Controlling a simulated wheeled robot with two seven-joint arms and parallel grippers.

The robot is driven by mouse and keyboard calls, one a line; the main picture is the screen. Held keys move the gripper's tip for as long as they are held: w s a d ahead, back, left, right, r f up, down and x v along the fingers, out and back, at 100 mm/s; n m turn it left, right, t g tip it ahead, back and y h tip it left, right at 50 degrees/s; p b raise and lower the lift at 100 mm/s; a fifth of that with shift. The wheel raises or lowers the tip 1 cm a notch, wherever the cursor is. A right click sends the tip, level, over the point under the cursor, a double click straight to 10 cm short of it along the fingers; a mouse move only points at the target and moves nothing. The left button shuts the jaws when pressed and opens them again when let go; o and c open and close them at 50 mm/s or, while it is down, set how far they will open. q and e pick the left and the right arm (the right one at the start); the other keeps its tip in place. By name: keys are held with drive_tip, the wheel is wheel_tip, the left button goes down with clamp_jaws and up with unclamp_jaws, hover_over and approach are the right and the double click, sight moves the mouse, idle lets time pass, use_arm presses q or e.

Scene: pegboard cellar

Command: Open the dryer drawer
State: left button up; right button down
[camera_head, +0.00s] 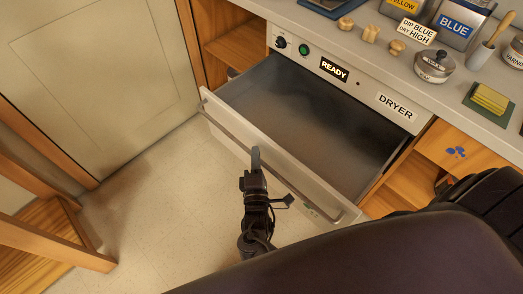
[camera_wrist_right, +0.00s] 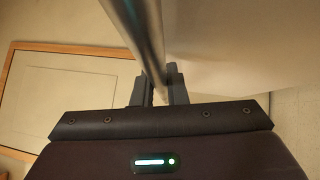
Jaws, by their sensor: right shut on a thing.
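The dryer drawer (camera_head: 318,120) stands pulled out from under the counter, its dark inside empty and in plain view. Its white front panel carries a long metal handle bar (camera_head: 222,124), which also crosses the right wrist view (camera_wrist_right: 143,35). My right gripper (camera_head: 256,160) is at the middle of the drawer front. In the right wrist view its two fingers (camera_wrist_right: 159,88) are shut around the bar. The dryer's control panel (camera_head: 345,78) shows a lit READY sign, a black knob and a green button. My left gripper is not in view.
The counter (camera_head: 340,32) above holds wooden knobs, tins, a lidded jar (camera_head: 435,66) and a yellow sponge (camera_head: 490,98) on a green tray. Wooden shelves flank the drawer. A wooden frame (camera_head: 60,240) stands at lower left. The floor (camera_head: 165,190) before the drawer is clear.

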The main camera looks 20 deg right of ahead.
drive_tip(key=c, duration=1.5)
unclamp_jaws()
drive_tip(key=shift+o, duration=0.2)
drive_tip(key=shift+s+f, duration=0.1)
